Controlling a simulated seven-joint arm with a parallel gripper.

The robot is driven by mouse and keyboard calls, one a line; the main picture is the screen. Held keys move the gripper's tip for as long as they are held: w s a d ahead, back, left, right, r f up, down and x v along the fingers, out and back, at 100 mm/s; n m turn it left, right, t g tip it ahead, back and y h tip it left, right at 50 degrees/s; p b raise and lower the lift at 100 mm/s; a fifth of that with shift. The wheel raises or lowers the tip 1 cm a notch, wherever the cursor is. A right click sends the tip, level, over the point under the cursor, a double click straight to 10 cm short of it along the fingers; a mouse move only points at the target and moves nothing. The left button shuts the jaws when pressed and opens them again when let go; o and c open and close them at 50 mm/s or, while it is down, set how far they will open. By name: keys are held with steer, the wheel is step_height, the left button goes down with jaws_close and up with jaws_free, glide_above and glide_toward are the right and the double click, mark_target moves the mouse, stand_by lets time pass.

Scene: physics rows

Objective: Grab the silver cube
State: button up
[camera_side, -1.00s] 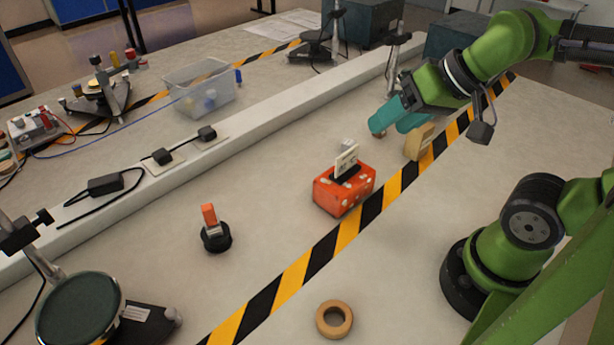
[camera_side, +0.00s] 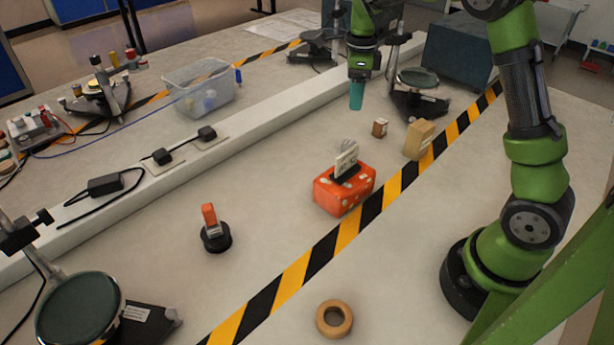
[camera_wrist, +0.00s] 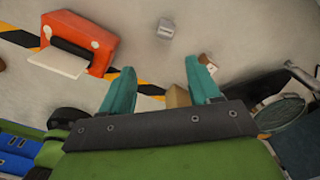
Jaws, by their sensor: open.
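The silver cube (camera_wrist: 166,28) lies on the table, shown near the top middle of the wrist view, to the right of the red box. In the side view only a small grey part of the cube (camera_side: 347,143) shows behind the card on the red box. My gripper (camera_side: 357,97) is raised above the table beyond the cube in the side view. In the wrist view the teal fingers (camera_wrist: 160,82) are spread apart with no object held. The cube lies ahead of the fingertips, apart from them.
The red box (camera_side: 333,193) with a card stands close to the cube. A wooden block (camera_side: 419,140) and a small brown cube (camera_side: 380,128) lie to its right. A black-based orange piece (camera_side: 216,240), a tan ring (camera_side: 334,319) and a white raised ledge (camera_side: 262,132) surround free table.

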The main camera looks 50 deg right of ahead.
steer(key=m, duration=0.5)
glide_above(348, 142)
steer(key=f, duration=1)
steer(key=shift+s+a, duration=0.2)
steer(key=shift+s, duration=0.1)
steer(key=shift+w+d+f, duration=0.1)
steer(key=shift+w+f, duration=0.05)
steer(key=shift+f, duration=1.25)
steer(key=shift+w+d+f, duration=0.1)
steer(key=shift+f, duration=1.25)
steer(key=shift+c, duration=0.4)
jaws_close()
